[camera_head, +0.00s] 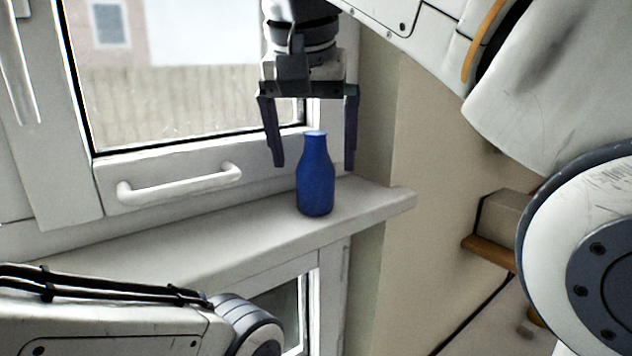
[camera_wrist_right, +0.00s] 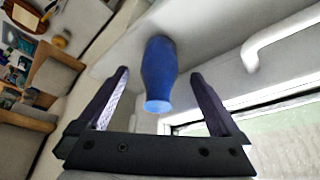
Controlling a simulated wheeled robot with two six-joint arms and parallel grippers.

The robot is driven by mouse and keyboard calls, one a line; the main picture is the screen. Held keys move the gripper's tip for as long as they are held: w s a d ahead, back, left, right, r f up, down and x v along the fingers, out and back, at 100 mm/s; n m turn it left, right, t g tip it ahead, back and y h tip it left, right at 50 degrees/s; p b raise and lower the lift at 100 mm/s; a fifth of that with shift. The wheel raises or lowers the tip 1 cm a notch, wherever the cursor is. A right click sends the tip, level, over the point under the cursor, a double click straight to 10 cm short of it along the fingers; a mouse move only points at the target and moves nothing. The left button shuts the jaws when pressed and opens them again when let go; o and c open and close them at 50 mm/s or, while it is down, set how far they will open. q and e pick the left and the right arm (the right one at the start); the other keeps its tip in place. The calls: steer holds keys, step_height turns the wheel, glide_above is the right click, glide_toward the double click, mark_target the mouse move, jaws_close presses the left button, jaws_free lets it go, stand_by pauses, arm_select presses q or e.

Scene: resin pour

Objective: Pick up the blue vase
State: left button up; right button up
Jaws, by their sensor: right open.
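The blue vase (camera_head: 315,178) stands upright on the white window sill (camera_head: 236,239), near its right end. My right gripper (camera_head: 316,165) is open, pointing down from above, with one finger to each side of the vase's neck in the head view. In the right wrist view the vase (camera_wrist_right: 158,75) shows between the two spread fingers of the gripper (camera_wrist_right: 163,80), with visible gaps on both sides. The gripper does not appear to touch it. My left arm shows at the lower left of the head view, but its gripper is not visible.
The window frame with a white handle (camera_head: 180,184) stands right behind the sill. A wall (camera_head: 425,150) is to the right, with a wooden shelf (camera_head: 490,250) holding a box beyond it. The sill left of the vase is clear.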

mark_target(316, 175)
steer(key=x, duration=0.4)
steer(key=shift+w+d+f, duration=0.1)
steer(key=shift+w+f, duration=0.15)
steer(key=shift+f, duration=0.1)
jaws_close()
steer(key=shift+r, duration=0.1)
